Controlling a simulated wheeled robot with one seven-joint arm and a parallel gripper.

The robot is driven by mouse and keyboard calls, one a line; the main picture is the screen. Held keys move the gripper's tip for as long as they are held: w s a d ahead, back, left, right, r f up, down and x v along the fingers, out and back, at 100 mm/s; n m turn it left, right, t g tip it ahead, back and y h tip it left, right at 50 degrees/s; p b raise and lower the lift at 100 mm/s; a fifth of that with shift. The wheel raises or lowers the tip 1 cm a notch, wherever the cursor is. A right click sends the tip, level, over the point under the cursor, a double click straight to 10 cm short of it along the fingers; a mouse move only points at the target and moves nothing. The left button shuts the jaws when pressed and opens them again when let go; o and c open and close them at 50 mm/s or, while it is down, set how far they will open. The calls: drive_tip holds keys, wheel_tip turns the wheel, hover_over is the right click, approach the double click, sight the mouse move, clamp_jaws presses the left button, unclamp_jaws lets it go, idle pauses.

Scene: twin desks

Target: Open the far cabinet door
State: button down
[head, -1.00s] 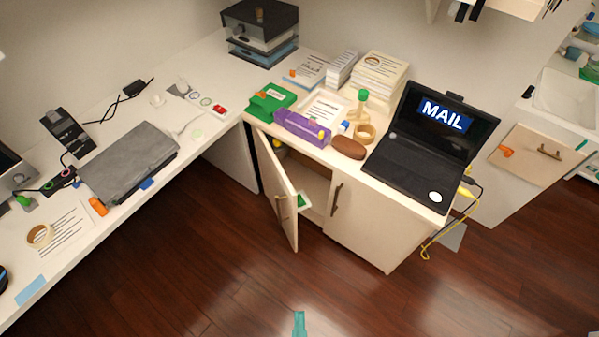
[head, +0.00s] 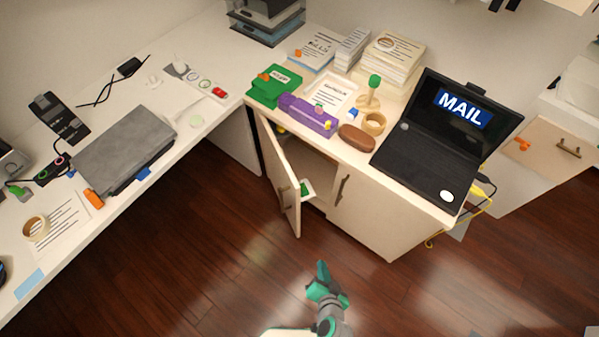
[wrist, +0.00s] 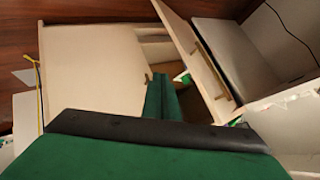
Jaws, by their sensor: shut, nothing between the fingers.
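The cabinet under the right-hand desk has two pale doors with bar handles. The left door (head: 281,170) stands ajar, swung out toward the floor, with its handle (head: 288,199) on the outer face; it also shows in the wrist view (wrist: 186,48). The right door (head: 368,215) is closed, with its handle (head: 342,189) near the opening; it fills the left of the wrist view (wrist: 90,75). My green gripper (head: 321,268) is shut and empty, out over the floor in front of the cabinet, apart from both doors. In the wrist view its fingers (wrist: 162,98) point toward the opening.
The cabinet interior (head: 312,165) is partly visible, with a small green-and-white item (head: 306,189) inside. The desk above holds a laptop (head: 430,150), a purple box (head: 307,115) and papers. Open wooden floor (head: 220,260) lies in front. A yellow cable (head: 440,238) hangs at the right.

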drive_tip(key=w+f+m+y, duration=0.1)
drive_tip(key=w+m+y, duration=0.3)
drive_tip(key=w, duration=1.1)
drive_tip(key=w+d+r+t+y, duration=0.1)
drive_tip(key=w+r+t+y, duration=0.3)
drive_tip(key=w+r+y, duration=0.5)
drive_tip(key=w+a+r+h, duration=0.2)
drive_tip(key=w+a, duration=0.4)
drive_tip(key=a, duration=0.3)
drive_tip(key=shift+w+a+r+n, duration=0.15)
drive_tip(key=shift+w+a+n, duration=0.15)
drive_tip(key=shift+w, duration=0.1)
